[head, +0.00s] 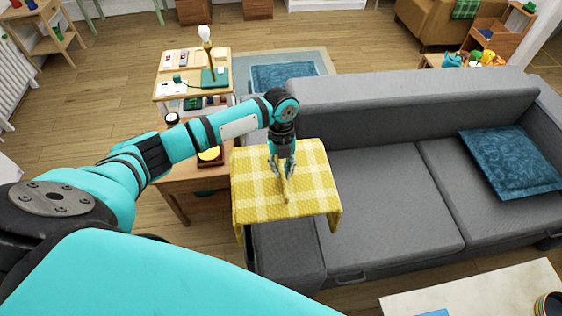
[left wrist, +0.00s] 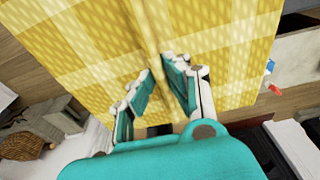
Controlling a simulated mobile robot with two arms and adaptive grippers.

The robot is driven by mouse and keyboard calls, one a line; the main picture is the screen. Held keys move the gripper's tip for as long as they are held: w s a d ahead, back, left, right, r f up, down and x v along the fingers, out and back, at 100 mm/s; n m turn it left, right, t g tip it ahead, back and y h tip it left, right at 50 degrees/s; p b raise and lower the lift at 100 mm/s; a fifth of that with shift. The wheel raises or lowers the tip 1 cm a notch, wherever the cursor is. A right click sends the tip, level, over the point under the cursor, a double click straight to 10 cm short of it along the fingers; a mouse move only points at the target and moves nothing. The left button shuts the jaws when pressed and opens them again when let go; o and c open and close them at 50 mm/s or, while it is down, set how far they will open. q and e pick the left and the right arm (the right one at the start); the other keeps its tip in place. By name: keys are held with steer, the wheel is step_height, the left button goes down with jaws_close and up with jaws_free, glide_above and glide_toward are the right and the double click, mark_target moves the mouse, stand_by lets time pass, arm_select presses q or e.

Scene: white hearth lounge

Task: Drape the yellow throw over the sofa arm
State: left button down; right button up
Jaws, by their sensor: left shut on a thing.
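The yellow checked throw (head: 255,205) lies spread over the left sofa arm (head: 286,262) of the grey sofa, with its edges and corners hanging down. The arm's front part shows bare below it; the rest is hidden under the cloth. My left gripper (head: 284,186) points down at the middle of the throw and is shut on a pinched ridge of it. In the left wrist view, the throw (left wrist: 90,50) fills the upper part, with the ridge running between my left gripper's fingers (left wrist: 162,78). I cannot tell how firmly the cloth rests on the arm. My right gripper is not seen.
A wooden side table (head: 180,174) stands close left of the sofa arm, with small items on it. A wooden desk with a lamp (head: 205,36) is behind it. A blue cushion (head: 510,160) lies on the right seat. A pale low table (head: 480,293) is at the front right.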

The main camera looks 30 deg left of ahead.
arm_select(q)
steer(key=shift+w+d+f+b, duration=0.15)
steer(key=shift+f+b, duration=1.4)
steer(key=shift+f, duration=0.05)
steer(key=shift+f+b, duration=7.95)
steer(key=shift+f, duration=2.15)
steer(key=c, duration=1.2)
jaws_free()
steer(key=shift+c, duration=0.2)
